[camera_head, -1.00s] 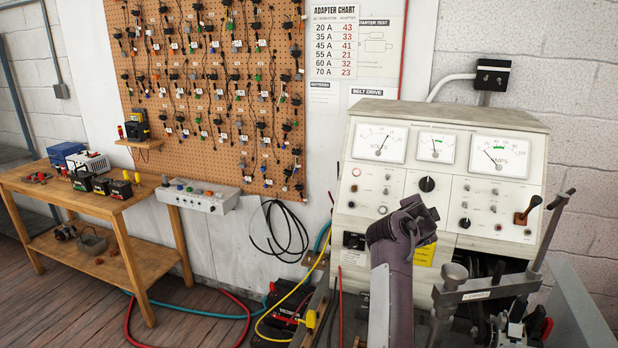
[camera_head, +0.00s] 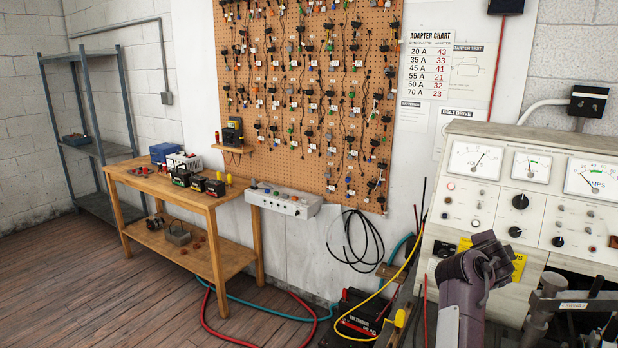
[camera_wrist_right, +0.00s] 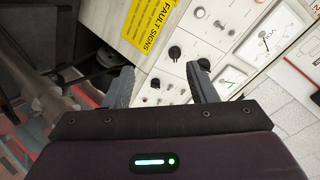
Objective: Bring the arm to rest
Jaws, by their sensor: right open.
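My right arm (camera_head: 472,285) rises at the lower right of the head view, in front of the test bench, its purple-grey wrist bent at the top. Its fingers cannot be made out there. In the right wrist view my right gripper (camera_wrist_right: 159,70) has its two grey fingers apart with nothing between them. Beyond them lies the bench's cream panel (camera_wrist_right: 206,22), seen tilted, with knobs, meters and a yellow "FAULT SIGNS" label (camera_wrist_right: 150,22). The panel (camera_head: 476,205) also shows in the head view. My left gripper is in neither view.
A wooden table (camera_head: 150,184) with batteries stands left, a grey shelf (camera_head: 92,150) beyond it. A pegboard (camera_head: 290,110) of adapters hangs on the wall. Cables and a battery (camera_head: 358,312) lie on the floor beside the bench. The wooden floor at left is clear.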

